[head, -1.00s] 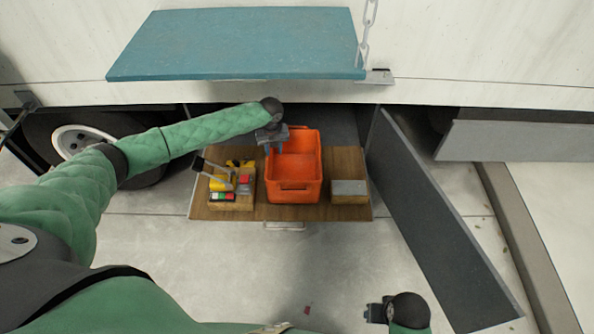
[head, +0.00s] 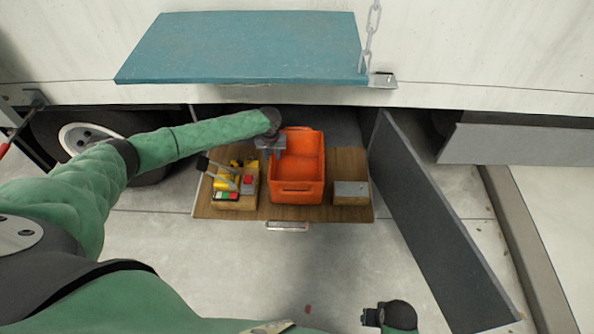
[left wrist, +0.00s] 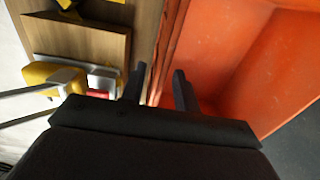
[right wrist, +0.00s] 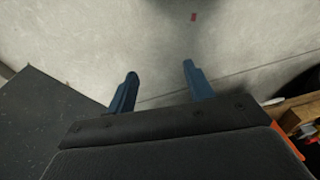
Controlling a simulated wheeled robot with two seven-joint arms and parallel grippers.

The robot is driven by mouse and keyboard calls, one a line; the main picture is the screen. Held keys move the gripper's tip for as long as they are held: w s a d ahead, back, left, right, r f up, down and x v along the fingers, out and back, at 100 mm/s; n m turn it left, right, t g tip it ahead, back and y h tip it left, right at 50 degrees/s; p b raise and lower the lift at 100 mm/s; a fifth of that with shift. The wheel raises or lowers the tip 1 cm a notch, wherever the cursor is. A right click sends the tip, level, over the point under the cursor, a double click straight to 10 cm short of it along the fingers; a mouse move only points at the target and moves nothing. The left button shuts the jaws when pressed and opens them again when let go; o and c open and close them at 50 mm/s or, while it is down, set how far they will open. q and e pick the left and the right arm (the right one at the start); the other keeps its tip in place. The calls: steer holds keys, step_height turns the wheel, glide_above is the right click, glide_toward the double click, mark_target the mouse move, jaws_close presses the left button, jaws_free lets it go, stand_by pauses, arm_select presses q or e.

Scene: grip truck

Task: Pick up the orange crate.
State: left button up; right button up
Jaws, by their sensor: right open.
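The orange crate (head: 297,190) stands upright on the pulled-out wooden drawer (head: 240,212) in the head view. It looks empty. My left gripper (head: 272,152) is at the crate's far left side wall, pointing down. In the left wrist view the crate (left wrist: 225,50) fills the right side. The crate's rim runs between the fingertips of my left gripper (left wrist: 160,78). The fingers are apart, and I cannot tell whether they touch the wall. My right gripper (right wrist: 160,80) is open and empty over the concrete floor, low in the head view (head: 372,315).
A wooden box with yellow tools (head: 235,200) stands left of the crate. A grey-topped wooden box (head: 350,192) stands to its right. A teal panel (head: 240,47) overhangs behind. A grey door (head: 435,220) stands open to the right.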

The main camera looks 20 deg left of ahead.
arm_select(q)
steer(key=shift+s+f+p, duration=0.15)
steer(key=shift+f+p, duration=0.2)
steer(key=shift+f, duration=1.2)
arm_select(e)
steer(key=shift+s+d+f, duration=0.1)
steer(key=shift+f, duration=1.05)
steer(key=shift+s+d+f, duration=0.1)
steer(key=shift+f, duration=1)
arm_select(q)
jaws_close()
arm_select(e)
steer(key=shift+s, duration=0.1)
arm_select(q)
steer(key=shift+r, duration=0.1)
